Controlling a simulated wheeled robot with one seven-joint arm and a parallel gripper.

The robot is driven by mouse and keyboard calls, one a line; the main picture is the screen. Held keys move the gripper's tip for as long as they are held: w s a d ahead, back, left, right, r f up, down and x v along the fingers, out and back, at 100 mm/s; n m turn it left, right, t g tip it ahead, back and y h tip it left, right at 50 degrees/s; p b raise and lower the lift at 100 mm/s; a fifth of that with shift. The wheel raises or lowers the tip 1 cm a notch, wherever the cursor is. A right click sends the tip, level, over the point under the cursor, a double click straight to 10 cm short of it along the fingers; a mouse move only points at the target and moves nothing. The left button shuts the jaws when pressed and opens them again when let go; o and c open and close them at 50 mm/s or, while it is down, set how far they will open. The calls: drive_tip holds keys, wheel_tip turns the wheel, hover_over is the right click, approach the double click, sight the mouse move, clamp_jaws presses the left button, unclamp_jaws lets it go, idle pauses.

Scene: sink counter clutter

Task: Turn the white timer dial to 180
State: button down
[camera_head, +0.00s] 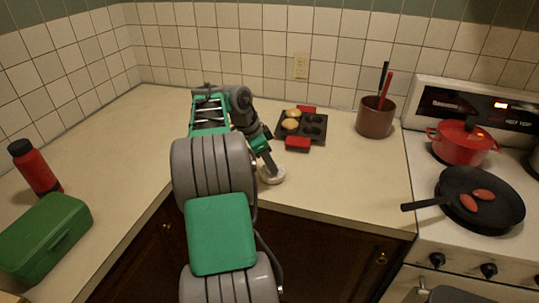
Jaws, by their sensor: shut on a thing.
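The white timer dial (272,176) is a small, round, pale thing on the counter near its front edge, just right of my arm. My gripper (269,167) reaches down onto it from the upper left, and its fingers are shut on the dial. The fingertips are small and dark here, and part of the dial is hidden behind them. I cannot read any marks or numbers on the dial, so its setting cannot be told.
A dark muffin tin (302,127) with red handles lies behind the dial. A brown utensil pot (375,118) stands at the back right. A stove with a red pot (463,141) and black pan (497,212) is right. A green box (45,235) and red bottle (35,167) are left.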

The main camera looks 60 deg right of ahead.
drive_tip(key=shift+d+m+g+y+p, duration=0.1)
drive_tip(key=shift+m+g+y+p, duration=0.3)
drive_tip(key=shift+m+p, duration=0.75)
drive_tip(key=shift+m, duration=0.35)
idle(0.7)
drive_tip(key=c, duration=0.9)
unclamp_jaws()
drive_tip(key=p+v, duration=0.3)
drive_tip(key=v, duration=0.4)
drive_tip(key=shift+w+r, duration=0.15)
drive_tip(key=shift+r, duration=0.25)
